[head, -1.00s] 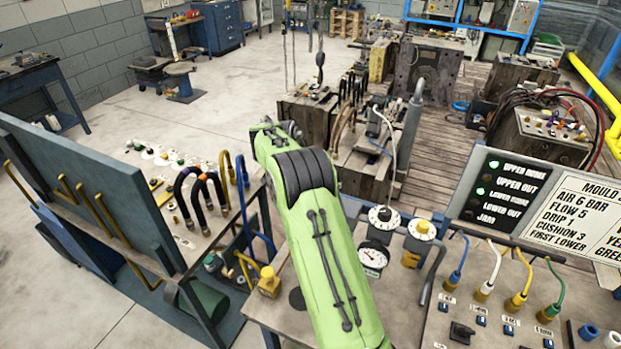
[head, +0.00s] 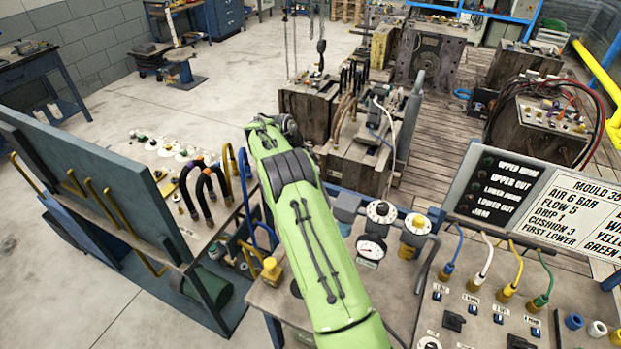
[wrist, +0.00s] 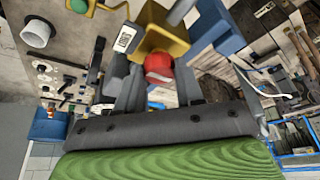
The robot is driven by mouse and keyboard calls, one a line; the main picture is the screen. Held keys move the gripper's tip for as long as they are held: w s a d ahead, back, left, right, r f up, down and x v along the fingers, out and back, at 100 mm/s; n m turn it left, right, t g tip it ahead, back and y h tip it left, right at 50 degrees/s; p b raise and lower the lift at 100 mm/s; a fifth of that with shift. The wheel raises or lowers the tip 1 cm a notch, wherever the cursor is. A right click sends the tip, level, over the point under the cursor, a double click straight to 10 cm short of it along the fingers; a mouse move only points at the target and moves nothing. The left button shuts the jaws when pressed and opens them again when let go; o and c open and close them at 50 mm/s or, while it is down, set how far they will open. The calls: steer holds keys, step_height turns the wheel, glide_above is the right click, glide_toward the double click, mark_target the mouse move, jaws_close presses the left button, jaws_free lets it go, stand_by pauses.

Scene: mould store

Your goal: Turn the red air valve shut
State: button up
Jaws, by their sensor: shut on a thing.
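The red air valve (wrist: 158,66) shows in the wrist view as a small red knob with a pale mark, below a yellow body (wrist: 165,40). My gripper (wrist: 156,78) has its two grey fingers on either side of the red knob and is shut on it. The fingers and the dark wrist cover part of the knob, so its exact turn is hard to read. In the head view my green arm hides the red valve and the gripper.
In the head view, a pressure gauge (head: 371,247) and white dials (head: 381,212) stand right of my arm. A lamp panel (head: 500,183) and hose bench lie further right. A hose rack (head: 205,200) stands left. Bare floor (head: 150,120) lies at upper left.

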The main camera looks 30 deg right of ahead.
steer(key=o, duration=1)
steer(key=shift+v, duration=7.9)
steer(key=shift+f, duration=0.1)
